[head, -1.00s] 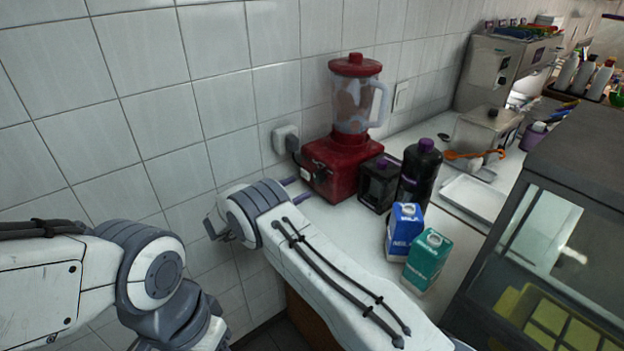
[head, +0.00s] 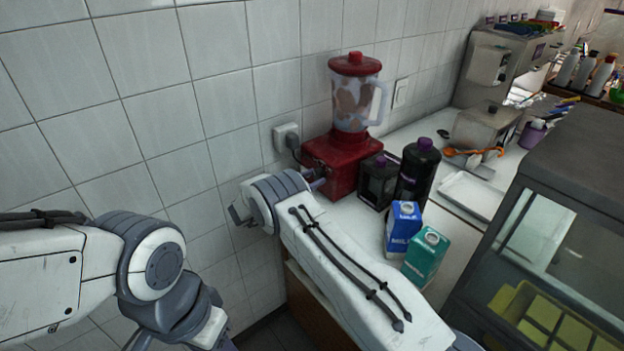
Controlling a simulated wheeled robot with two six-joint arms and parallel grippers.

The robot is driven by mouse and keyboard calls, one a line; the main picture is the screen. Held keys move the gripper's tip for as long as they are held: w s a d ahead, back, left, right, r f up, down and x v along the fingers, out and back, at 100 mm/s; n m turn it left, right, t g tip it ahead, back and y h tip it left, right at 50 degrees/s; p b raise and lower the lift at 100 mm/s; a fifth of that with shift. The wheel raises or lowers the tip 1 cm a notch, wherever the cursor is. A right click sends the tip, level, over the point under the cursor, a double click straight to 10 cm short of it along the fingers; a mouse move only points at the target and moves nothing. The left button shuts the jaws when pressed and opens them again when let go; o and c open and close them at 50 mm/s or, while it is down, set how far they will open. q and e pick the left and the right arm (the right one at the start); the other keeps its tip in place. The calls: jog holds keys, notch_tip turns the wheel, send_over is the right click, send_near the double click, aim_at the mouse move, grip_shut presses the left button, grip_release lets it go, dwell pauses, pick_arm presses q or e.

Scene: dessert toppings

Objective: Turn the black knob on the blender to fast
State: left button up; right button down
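The blender stands on the counter against the tiled wall, with a red base (head: 342,160) and a clear jar (head: 354,104) under a red lid. The jar has brownish contents or stains. My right gripper (head: 318,178) reaches the front face of the base from the left, and its purple-grey fingers are at the knob's area. The black knob is hidden or too small to make out there. Whether the fingers are closed around it cannot be told. My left arm is at the lower left, and its gripper is not in view.
A wall socket with a plug (head: 287,138) is left of the blender. A black container (head: 379,181), a dark bottle (head: 417,172), a blue carton (head: 402,226) and a teal carton (head: 426,255) stand close on the right. A glass case (head: 560,230) is at far right.

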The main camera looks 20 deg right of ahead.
jog(key=shift+f+m+b, duration=0.2)
jog(key=shift+m+b, duration=0.4)
jog(key=shift+b, duration=0.35)
jog(key=m+b, duration=1.3)
jog(key=b, duration=0.5)
jog(key=shift+b, duration=0.35)
jog(key=shift+a+r+m+b, duration=0.1)
jog(key=shift+r+m+b, duration=0.05)
jog(key=shift+m+b, duration=0.8)
jog(key=shift+c, duration=1.4)
grip_release()
jog(key=v, duration=1)
jog(key=shift+a, duration=0.2)
